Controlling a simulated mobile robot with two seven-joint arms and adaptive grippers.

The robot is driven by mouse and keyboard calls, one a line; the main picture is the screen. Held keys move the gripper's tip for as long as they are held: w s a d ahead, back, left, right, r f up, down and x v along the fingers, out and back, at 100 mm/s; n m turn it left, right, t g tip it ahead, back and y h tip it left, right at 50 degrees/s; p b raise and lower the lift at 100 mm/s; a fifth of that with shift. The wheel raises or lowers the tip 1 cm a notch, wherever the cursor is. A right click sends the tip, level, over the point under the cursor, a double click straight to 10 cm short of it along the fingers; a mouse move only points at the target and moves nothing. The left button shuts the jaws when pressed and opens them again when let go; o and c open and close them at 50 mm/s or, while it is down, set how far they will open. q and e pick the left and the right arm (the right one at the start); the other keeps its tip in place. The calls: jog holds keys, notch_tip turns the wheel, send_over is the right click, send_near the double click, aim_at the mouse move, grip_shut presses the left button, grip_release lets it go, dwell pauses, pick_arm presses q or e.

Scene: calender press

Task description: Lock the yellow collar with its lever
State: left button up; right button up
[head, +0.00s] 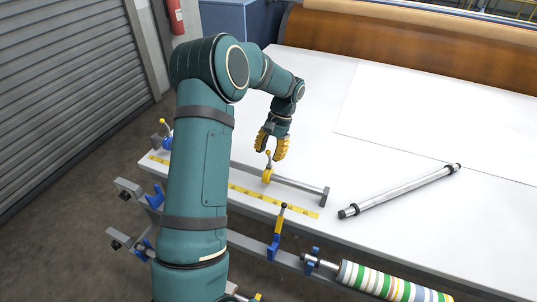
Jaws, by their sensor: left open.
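The yellow collar (267,176) sits on a grey bar near the front edge of the white table. Its small lever (268,157) sticks up from it, with a yellow tip. My left gripper (271,150) is open, with its yellow fingers pointing down at the lever, one on either side as seen from here. Whether a finger touches the lever cannot be told. The left part of the bar (300,184) is hidden behind my left arm. My right gripper is out of view.
A metal roller (400,190) lies on the table (420,235) to the right. A striped roll (385,283) is below. A blue fitting with another lever (165,135) is left. The table's middle is clear.

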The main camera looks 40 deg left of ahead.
pick_arm(q)
jog(key=shift+s+f, duration=0.2)
jog(key=shift+f, duration=0.4)
grip_shut()
